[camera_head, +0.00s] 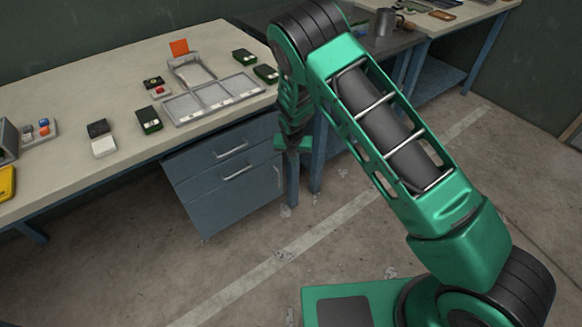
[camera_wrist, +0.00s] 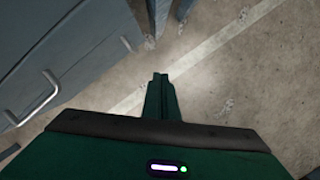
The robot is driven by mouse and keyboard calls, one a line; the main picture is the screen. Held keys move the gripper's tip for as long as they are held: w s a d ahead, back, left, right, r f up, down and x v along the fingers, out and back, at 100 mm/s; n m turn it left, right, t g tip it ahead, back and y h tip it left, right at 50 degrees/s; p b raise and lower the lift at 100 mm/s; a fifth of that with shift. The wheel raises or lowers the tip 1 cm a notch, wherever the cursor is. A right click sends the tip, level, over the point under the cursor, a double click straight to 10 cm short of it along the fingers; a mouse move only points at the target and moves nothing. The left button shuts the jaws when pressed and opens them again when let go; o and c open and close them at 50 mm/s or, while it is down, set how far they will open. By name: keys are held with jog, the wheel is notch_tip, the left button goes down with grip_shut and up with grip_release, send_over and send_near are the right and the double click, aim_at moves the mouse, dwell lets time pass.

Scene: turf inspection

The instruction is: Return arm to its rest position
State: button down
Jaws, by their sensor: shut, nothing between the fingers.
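My green arm reaches up from the lower right in the head view, bends at a dark joint near the top, and hangs down beside the workbench. My gripper (camera_head: 292,150) is at the lower end of it, pointing down near the bench's right-hand legs, and its fingers are small and partly hidden there. In the wrist view my gripper (camera_wrist: 160,78) is shut with its fingertips together, and nothing is between them.
The workbench (camera_head: 60,95) holds a grey tray (camera_head: 215,98), an orange-flagged stand (camera_head: 180,48) and several small dark boxes. Its blue drawer cabinet (camera_head: 225,185) is left of my gripper. A dark side table (camera_head: 385,42) stands behind my arm. The floor (camera_head: 250,255) in front is clear.

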jog(key=s+d+r+m, duration=0.3)
jog(key=d+r+m, duration=0.7)
jog(key=d+r, duration=0.6)
jog(key=s+d+r+m+g, duration=0.2)
jog(key=s+d+r+m, duration=0.85)
jog(key=r, duration=0.25)
jog(key=s+d+r+m, duration=0.2)
jog(key=s+m, duration=0.4)
jog(key=s, duration=0.4)
jog(key=s+d+r+m, duration=0.3)
jog(key=s+m, duration=0.4)
jog(key=s, duration=0.4)
jog(key=s+d+r+m, duration=0.3)
jog(key=s+m, duration=0.3)
jog(key=s, duration=0.5)
jog(key=shift+d+r+m+g+y, duration=0.2)
jog(key=shift+r+m+g+y, duration=0.2)
jog(key=shift+r, duration=0.15)
jog(key=shift+s, duration=0.1)
